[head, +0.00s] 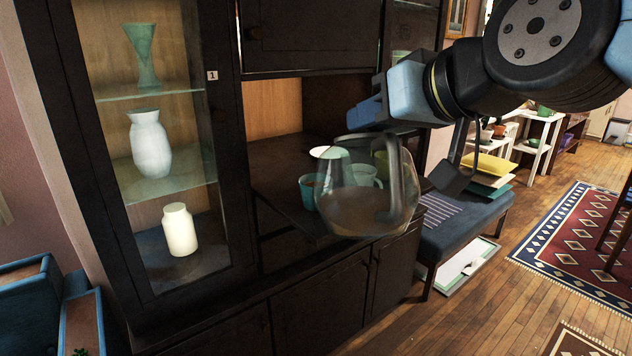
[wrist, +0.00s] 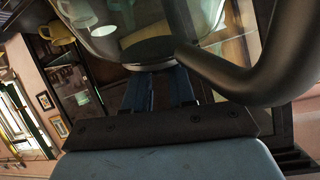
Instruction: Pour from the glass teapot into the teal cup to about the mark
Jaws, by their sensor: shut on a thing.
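The glass teapot (head: 352,205) is clear, with brown liquid low inside and a dark handle on its right. My gripper (head: 398,140) is shut on the teapot and holds it up in front of the cabinet's shelf. The teapot looks roughly upright. In the wrist view its glass body (wrist: 130,28) and dark handle (wrist: 262,82) fill the top. The teal cup (head: 307,191) stands on the dark shelf, behind and left of the teapot, partly covered by it. The mark and the inside of the cup cannot be made out.
Other cups, one pale green (head: 365,175), stand behind the teapot, seen through its glass. The cabinet's glass door (head: 160,150) at left shows vases. A blue bench (head: 470,222) with stacked cushions stands at right. Wooden floor (head: 480,290) is open at the front right.

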